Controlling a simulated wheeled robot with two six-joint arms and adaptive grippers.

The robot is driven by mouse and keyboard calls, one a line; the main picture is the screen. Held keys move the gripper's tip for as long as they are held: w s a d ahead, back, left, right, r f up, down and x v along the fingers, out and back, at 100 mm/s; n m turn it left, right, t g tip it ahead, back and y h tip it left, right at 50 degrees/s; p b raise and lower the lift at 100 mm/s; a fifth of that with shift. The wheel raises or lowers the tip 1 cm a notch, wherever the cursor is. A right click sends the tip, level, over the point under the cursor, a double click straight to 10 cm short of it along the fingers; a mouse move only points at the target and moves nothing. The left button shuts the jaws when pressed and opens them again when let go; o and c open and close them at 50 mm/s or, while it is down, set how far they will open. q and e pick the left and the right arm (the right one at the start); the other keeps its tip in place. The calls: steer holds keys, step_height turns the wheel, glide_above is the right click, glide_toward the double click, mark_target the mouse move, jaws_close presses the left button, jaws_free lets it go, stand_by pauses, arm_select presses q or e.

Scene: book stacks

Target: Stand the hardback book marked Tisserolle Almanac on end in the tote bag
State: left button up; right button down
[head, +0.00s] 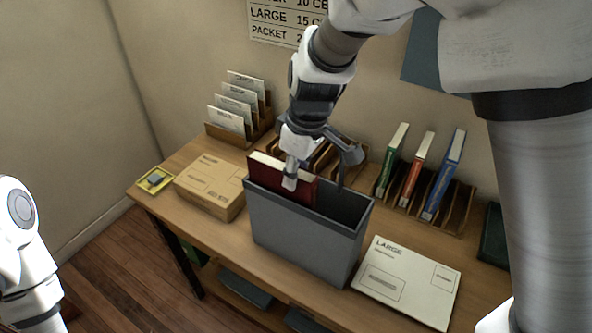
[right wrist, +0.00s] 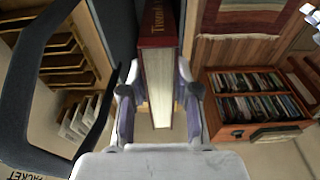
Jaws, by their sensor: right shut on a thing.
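The dark red hardback (head: 303,187) stands on end in the left part of the grey tote bag (head: 300,240), its top edge above the rim. My right gripper (head: 290,180) is shut on the top of the book from above. In the right wrist view the book (right wrist: 158,28) sits between the two fingers (right wrist: 158,95), and the start of its gilt spine title shows, reading about "Tisser". The book's lower part is hidden inside the bag. A dark bag handle (right wrist: 28,75) arches beside the gripper. Only a white link of my left arm shows at the head view's left edge.
A cardboard parcel (head: 210,185) lies left of the bag, and a white LARGE envelope (head: 408,280) lies right of it. Behind stand a letter rack (head: 235,135) and a slotted rack with green, red (head: 416,170) and blue books. A yellow tray (head: 155,180) is at the left.

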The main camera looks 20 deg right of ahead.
step_height(320, 180, down, 3)
steer(key=shift+r+b, duration=0.1)
steer(key=shift+b, duration=0.95)
steer(key=c, duration=0.8)
jaws_free()
steer(key=shift+o, duration=0.2)
step_height(320, 180, up, 8)
steer(key=p, duration=0.7)
